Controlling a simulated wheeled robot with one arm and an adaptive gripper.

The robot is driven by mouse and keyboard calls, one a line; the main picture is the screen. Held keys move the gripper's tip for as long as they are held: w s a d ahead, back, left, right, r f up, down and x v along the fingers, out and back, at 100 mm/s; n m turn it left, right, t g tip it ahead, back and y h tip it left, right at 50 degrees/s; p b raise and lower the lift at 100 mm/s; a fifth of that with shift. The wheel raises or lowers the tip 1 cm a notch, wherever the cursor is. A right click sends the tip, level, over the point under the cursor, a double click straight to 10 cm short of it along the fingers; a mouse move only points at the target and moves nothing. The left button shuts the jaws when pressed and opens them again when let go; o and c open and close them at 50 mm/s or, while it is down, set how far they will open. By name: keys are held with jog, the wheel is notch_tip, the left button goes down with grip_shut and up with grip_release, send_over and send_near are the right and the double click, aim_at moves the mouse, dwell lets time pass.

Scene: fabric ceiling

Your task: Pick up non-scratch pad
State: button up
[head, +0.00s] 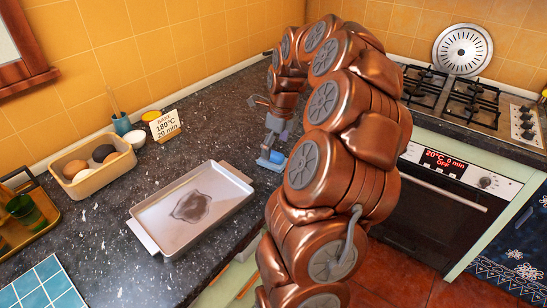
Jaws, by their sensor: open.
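A small flat blue piece (270,161) lies on the dark counter just right of the baking tray's far right corner. It may be the non-scratch pad, but it is too small to be sure. My gripper (274,140) points down right above it, open. My fingers and the blue piece overlap in this view, so I cannot tell whether they touch. My copper-coloured arm fills the middle and right of the view and hides part of the counter behind it.
A grey baking tray (222,205) with a dark stain lies left of my gripper. An egg box (98,171), a white cup (135,139), a blue pot (122,125) and a bake sign (164,125) stand behind. The oven (432,210) and hob (465,102) are at right.

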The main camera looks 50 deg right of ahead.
aim_at(274, 152)
jog(key=shift+w+a+f+p, duration=0.15)
jog(key=shift+f+p, duration=0.15)
jog(key=shift+f, duration=0.75)
jog(key=shift+w+d+f+p, duration=0.15)
jog(key=shift+f+p, duration=0.15)
jog(key=shift+f, duration=0.7)
jog(key=shift+a, duration=0.1)
jog(key=c, duration=1.2)
jog(key=shift+c, duration=0.2)
jog(key=shift+r+b, duration=0.8)
jog(key=shift+r, duration=1)
jog(key=shift+s+a, duration=0.35)
jog(key=shift+a, duration=0.55)
jog(key=s+a+b, duration=0.1)
jog(key=a, duration=0.3)
jog(key=s+a+r+b, duration=0.1)
jog(key=s+a, duration=0.1)
jog(key=a, duration=0.2)
jog(key=s+a+b, duration=0.1)
jog(key=s+a, duration=0.1)
jog(key=a, duration=0.3)
jog(key=shift+a+r+b, duration=0.1)
jog(key=shift+r+b, duration=0.1)
jog(key=shift+b, duration=0.2)
